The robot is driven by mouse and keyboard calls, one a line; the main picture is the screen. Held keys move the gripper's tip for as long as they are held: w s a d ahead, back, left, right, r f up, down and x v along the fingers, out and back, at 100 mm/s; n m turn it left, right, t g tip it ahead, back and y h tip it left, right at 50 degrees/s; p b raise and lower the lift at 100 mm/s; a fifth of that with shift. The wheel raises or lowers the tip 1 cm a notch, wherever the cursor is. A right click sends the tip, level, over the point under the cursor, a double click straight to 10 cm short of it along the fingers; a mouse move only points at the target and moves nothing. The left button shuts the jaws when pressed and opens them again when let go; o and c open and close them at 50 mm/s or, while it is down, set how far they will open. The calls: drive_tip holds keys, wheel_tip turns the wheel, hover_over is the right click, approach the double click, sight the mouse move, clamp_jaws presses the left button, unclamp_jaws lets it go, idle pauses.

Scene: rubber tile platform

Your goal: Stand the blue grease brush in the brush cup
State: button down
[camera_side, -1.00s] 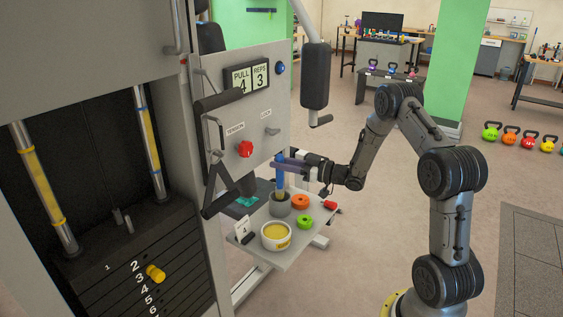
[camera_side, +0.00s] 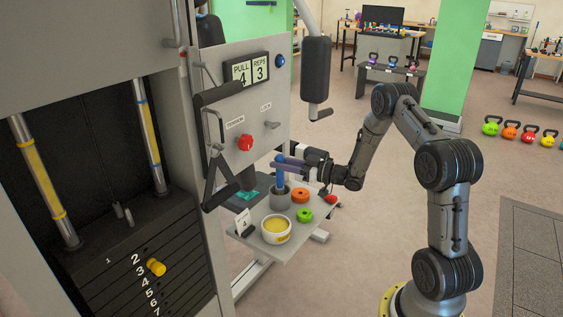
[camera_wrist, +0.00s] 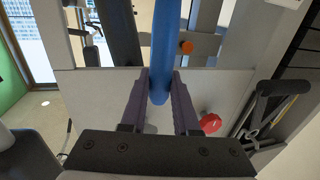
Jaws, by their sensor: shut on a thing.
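The blue grease brush (camera_side: 280,177) is upright in the side view, and its lower end is hidden within the grey brush cup (camera_side: 281,200) on the small shelf. I cannot tell whether it touches the cup's bottom. My gripper (camera_side: 282,163) is shut on the upper part of the brush, its purple fingers reaching in from the right above the cup. In the wrist view the blue handle (camera_wrist: 166,45) runs between the fingertips of my gripper (camera_wrist: 160,88). The cup cannot be seen in the wrist view.
The shelf (camera_side: 300,240) also holds an orange ring (camera_side: 300,195), a green ring (camera_side: 304,214), a tub of yellow grease (camera_side: 276,230) and a number card (camera_side: 243,222). The machine panel with a red knob (camera_side: 245,143) stands close on the left.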

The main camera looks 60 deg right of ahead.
sight(282, 187)
drive_tip(key=shift+f, duration=1.45)
drive_tip(key=c, duration=0.6)
unclamp_jaws()
drive_tip(key=v, duration=1.2)
